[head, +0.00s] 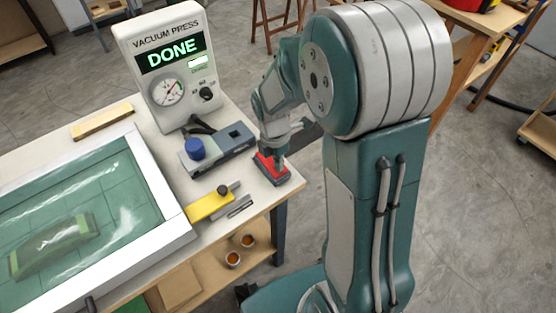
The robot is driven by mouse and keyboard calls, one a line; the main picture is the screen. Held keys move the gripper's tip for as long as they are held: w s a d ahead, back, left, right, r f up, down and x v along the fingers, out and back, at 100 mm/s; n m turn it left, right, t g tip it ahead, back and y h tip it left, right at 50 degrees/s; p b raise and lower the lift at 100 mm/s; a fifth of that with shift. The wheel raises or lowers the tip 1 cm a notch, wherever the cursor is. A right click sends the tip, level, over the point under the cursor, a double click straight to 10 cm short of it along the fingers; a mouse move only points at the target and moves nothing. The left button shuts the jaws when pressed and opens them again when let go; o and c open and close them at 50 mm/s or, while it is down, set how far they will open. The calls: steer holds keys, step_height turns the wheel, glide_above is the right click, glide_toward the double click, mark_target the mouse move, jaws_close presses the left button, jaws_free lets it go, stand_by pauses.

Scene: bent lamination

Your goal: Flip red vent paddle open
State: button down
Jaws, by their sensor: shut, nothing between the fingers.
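The red vent paddle (263,163) sits on a small dark base (272,179) near the right edge of the bench. My gripper (278,160) points down at the paddle and is shut, with nothing held. Its tips overlap the paddle in this view, and I cannot tell whether they touch it. The gripper partly hides the paddle, so its exact tilt is unclear. The vacuum press box (166,62) stands behind and to the left, with a green "DONE" on its screen and a round gauge (167,91).
A grey block with a blue knob (195,149) and a yellow piece with a black knob (210,205) lie left of the paddle. The glass-topped press frame (150,190) fills the bench's left side. A wooden strip (102,122) lies behind it.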

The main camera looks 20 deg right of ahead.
steer(key=shift+r, duration=0.1)
steer(key=shift+r, duration=0.75)
